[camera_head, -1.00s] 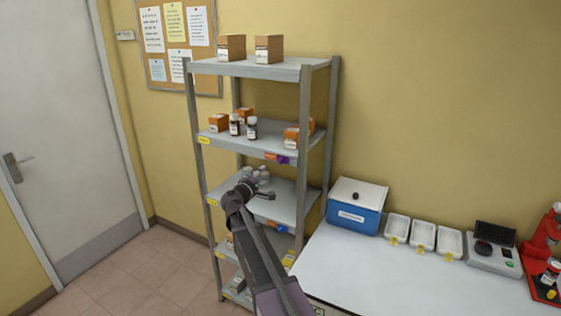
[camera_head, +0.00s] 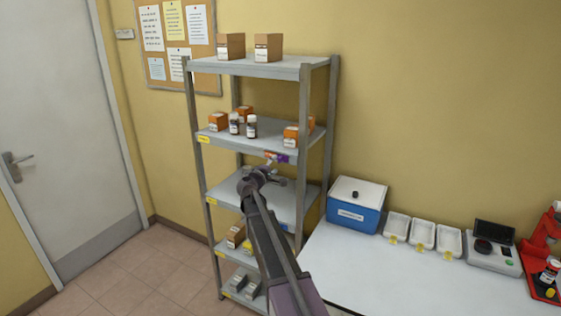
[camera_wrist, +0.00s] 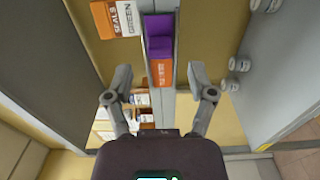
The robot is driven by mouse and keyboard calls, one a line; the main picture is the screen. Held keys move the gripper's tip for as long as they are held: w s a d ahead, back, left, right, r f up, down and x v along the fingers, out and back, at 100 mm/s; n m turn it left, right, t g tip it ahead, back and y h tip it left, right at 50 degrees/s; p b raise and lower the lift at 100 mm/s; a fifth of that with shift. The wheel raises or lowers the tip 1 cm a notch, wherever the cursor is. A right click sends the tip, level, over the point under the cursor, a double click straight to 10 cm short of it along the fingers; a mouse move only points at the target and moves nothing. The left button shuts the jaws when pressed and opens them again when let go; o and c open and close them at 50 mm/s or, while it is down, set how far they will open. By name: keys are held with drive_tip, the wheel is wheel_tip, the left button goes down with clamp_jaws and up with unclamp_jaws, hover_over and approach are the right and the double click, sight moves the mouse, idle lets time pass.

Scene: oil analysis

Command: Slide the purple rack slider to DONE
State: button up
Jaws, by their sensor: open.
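The purple slider (camera_wrist: 158,38) is on the front edge of a rack shelf, with an orange labelled strip (camera_wrist: 161,71) adjoining it on the gripper's side in the wrist view. The strip's small lettering is not readable, and I cannot make out a DONE mark. In the head view the purple slider (camera_head: 291,157) shows at the right part of the second shelf's edge. My gripper (camera_wrist: 160,78) is open and empty, its fingers on either side of the shelf edge, level with the orange strip. In the head view my gripper (camera_head: 276,170) is at that edge and partly hides the strip.
Orange boxes (camera_head: 218,122) and dark bottles (camera_head: 251,127) stand on the second shelf. White-capped jars (camera_wrist: 236,65) show at the right of the wrist view. The rack's right front post (camera_head: 303,120) is close to the slider. A worktable (camera_head: 400,275) stands to the right.

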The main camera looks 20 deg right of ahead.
sight(280, 159)
drive_tip(key=shift+x, duration=2.55)
drive_tip(key=shift+c, duration=0.2)
clamp_jaws()
